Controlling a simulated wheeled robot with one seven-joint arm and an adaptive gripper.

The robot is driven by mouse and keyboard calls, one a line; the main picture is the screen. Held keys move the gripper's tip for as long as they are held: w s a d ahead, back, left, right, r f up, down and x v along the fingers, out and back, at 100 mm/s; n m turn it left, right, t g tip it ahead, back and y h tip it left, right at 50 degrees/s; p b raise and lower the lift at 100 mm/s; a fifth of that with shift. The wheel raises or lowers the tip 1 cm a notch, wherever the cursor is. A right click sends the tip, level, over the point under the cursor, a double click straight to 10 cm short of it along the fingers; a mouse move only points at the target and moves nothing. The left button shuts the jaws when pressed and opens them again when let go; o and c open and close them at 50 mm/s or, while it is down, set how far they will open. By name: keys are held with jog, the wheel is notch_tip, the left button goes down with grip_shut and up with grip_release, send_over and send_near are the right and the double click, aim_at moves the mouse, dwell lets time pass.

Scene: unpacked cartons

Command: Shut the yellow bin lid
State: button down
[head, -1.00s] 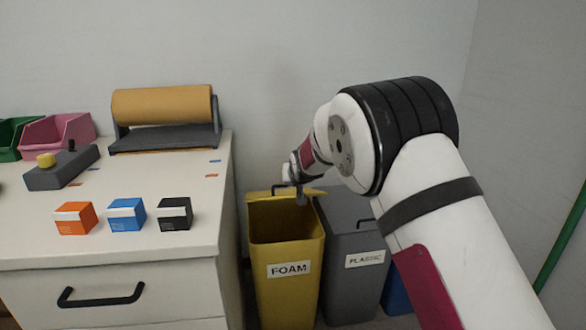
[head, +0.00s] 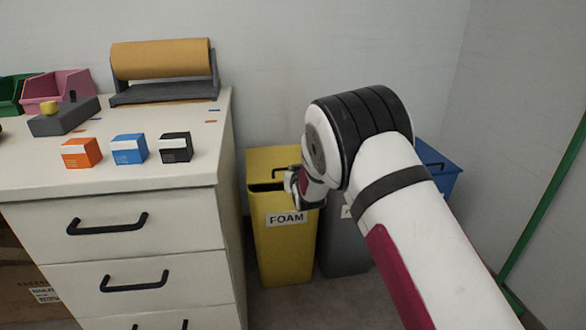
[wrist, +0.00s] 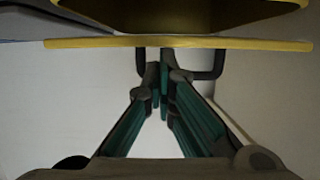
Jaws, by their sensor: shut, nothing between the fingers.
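The yellow bin (head: 284,250), labelled FOAM, stands on the floor beside the white cabinet. Its yellow lid (head: 270,161) with a dark handle is tilted and partly open, with a narrow dark gap above the front rim. My gripper (head: 303,190) is at the right front of the lid; its fingertips are hard to make out there. In the wrist view my gripper (wrist: 163,82) is shut and empty, its teal fingers close to the lid edge (wrist: 110,43) and in front of the dark handle (wrist: 215,65). I cannot tell whether they touch.
A grey bin (head: 342,252) stands right of the yellow one, partly hidden by my arm, with a blue bin (head: 436,168) beyond. The white cabinet (head: 135,225) is close on the left, carrying small boxes and a paper roll (head: 162,59). A green pole (head: 545,205) is at right.

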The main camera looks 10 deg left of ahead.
jog(key=shift+s+d+f+b, duration=0.15)
jog(key=shift+f+b, duration=0.25)
jog(key=shift+f, duration=1.1)
